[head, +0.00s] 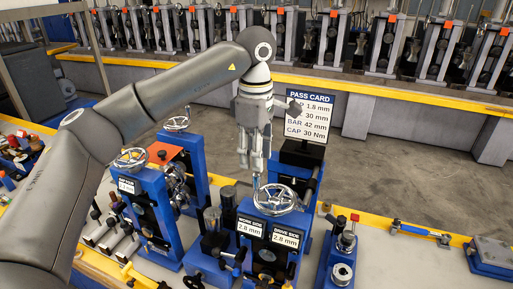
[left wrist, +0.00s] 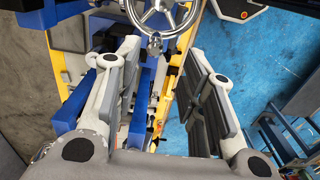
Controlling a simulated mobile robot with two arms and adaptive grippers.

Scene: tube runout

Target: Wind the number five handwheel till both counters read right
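The handwheel (head: 277,198) is a silver spoked wheel on top of a blue stand. Two counters are on the stand's front: the left counter (head: 250,227) reads 2.8 mm and the right counter (head: 286,238), labelled drive side, reads 2.8 mm. My left gripper (head: 256,172) points down over the wheel's left rim. In the left wrist view its fingers (left wrist: 165,60) are apart, with a wheel (left wrist: 167,12) and its small knob (left wrist: 154,42) beyond them. Contact with the wheel cannot be told. My right gripper is not in view.
A pass card (head: 308,112) behind the wheel shows 1.8 mm, 30 mm, BAR 42 mm and CAP 30 Nm. Other stands with handwheels (head: 131,158) are to the left. A torque wrench (head: 420,232) and a blue block (head: 491,253) lie on the bench at right.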

